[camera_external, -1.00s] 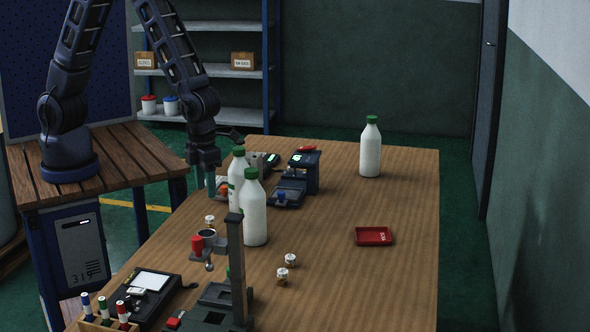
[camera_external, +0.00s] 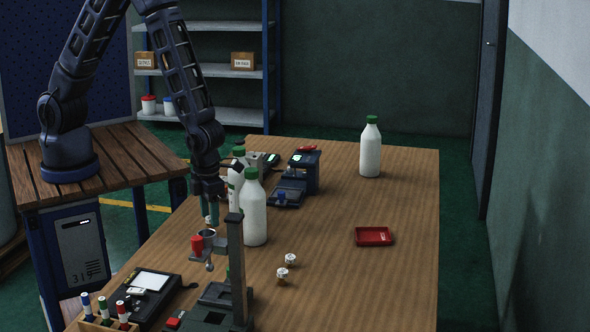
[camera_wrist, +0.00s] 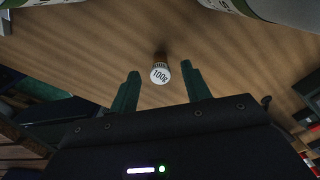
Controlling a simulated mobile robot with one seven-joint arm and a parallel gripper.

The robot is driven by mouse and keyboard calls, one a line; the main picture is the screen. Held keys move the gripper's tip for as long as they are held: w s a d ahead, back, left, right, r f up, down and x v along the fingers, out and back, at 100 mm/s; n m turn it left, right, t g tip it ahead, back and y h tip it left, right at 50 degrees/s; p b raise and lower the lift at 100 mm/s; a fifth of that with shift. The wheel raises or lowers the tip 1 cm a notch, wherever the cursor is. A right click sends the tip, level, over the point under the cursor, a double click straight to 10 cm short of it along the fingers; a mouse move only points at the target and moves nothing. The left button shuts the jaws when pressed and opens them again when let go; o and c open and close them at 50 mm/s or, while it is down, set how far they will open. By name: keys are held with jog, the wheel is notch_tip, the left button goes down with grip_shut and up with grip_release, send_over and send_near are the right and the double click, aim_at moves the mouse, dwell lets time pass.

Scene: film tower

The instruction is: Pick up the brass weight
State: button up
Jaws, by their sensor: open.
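A brass weight with a white top marked "100g" (camera_wrist: 160,74) shows in the wrist view, just ahead of and between the fingertips. In the external view, only a small part of it (camera_external: 207,219) shows beside my fingers, behind the ring stand. My gripper (camera_external: 212,222) points down there, left of the white bottles; its fingertips are partly hidden. In the wrist view my gripper (camera_wrist: 160,72) is open, with a green finger on each side of the weight and gaps on both sides. Two similar small weights (camera_external: 290,260) (camera_external: 282,273) stand farther right on the table.
Two white bottles with green caps (camera_external: 254,215) (camera_external: 236,190) stand close right of my gripper. A stand with a ring and red knob (camera_external: 208,243) is just in front. A red tray (camera_external: 374,236) and another bottle (camera_external: 370,150) are at right. The table's right half is mostly clear.

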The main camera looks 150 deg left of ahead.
aim_at(210, 226)
jog(key=shift+f, duration=1.85)
grip_shut()
jog(key=shift+r, duration=0.1)
